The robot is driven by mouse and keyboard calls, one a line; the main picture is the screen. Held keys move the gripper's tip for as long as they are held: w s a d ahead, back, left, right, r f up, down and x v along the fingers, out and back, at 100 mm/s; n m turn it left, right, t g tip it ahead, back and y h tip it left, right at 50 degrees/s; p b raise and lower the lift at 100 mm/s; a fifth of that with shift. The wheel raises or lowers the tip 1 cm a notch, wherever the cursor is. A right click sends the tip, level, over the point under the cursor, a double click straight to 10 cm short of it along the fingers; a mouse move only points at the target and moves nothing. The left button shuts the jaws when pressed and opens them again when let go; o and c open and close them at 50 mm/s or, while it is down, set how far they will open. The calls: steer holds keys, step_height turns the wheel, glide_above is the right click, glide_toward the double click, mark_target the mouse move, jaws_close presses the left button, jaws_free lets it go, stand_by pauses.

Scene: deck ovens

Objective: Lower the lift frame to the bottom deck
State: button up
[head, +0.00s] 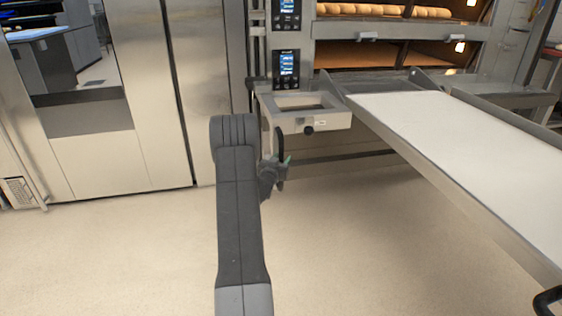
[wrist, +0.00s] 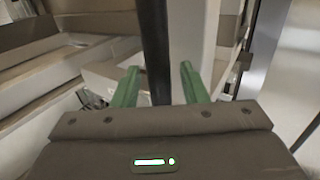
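The lift frame (head: 425,165), with a long white belt surface, runs from the oven front toward the lower right. A metal box bracket (head: 318,122) with a dark knob is at its left side. A black upright handle (head: 281,143) hangs below the bracket's left edge. My gripper (head: 287,161) is at this handle, partly hidden by my arm. In the wrist view, my gripper's green fingers (wrist: 159,70) stand apart on either side of the black handle (wrist: 154,45), with gaps visible on both sides. Whether the handle lies fully between the fingertips is hard to judge.
The deck oven (head: 400,33) has loaves (head: 385,10) on an upper deck and a lit deck below. Control panels (head: 287,65) are left of the decks. Steel doors (head: 150,150) stand at the left. The floor (head: 130,250) is clear.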

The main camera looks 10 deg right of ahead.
steer(key=shift+f, duration=0.1)
steer(key=p+v, duration=0.3)
steer(key=v, duration=1.1)
steer(key=shift+w+d, duration=0.1)
steer(key=shift+d, duration=0.05)
steer(key=b+x, duration=0.3)
steer(key=x, duration=1)
steer(key=shift+w, duration=0.25)
